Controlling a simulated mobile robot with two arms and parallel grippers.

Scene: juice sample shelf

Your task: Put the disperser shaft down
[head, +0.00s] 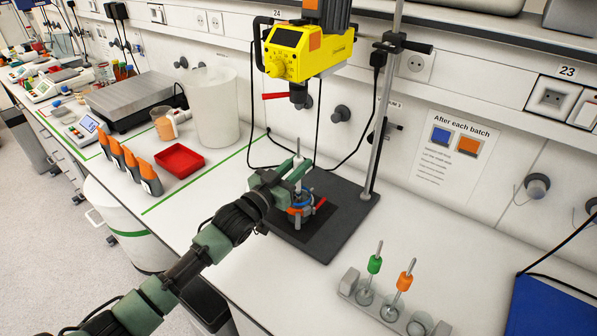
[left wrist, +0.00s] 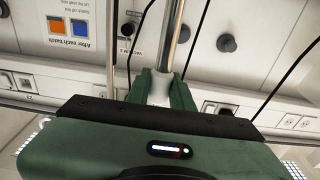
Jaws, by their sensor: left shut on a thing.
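My left gripper (head: 296,178) is shut on the disperser shaft (head: 298,160), a thin upright metal rod with a pale collar. In the left wrist view the shaft (left wrist: 174,38) rises from between the green fingers (left wrist: 162,92). In the head view the gripper is above the dark base plate (head: 338,228) of the stand, below the yellow drive unit (head: 293,55). A rack (head: 396,318) at the front holds a green-collared shaft (head: 375,264) and an orange-collared shaft (head: 405,281). My right gripper is out of view.
The stand's upright rod (head: 383,120) is behind and right of the gripper. A red tray (head: 179,158), orange-topped bottles (head: 131,165) and a white bucket (head: 212,105) stand to the left. A blue item (head: 550,305) is at far right. Bench between stand and rack is clear.

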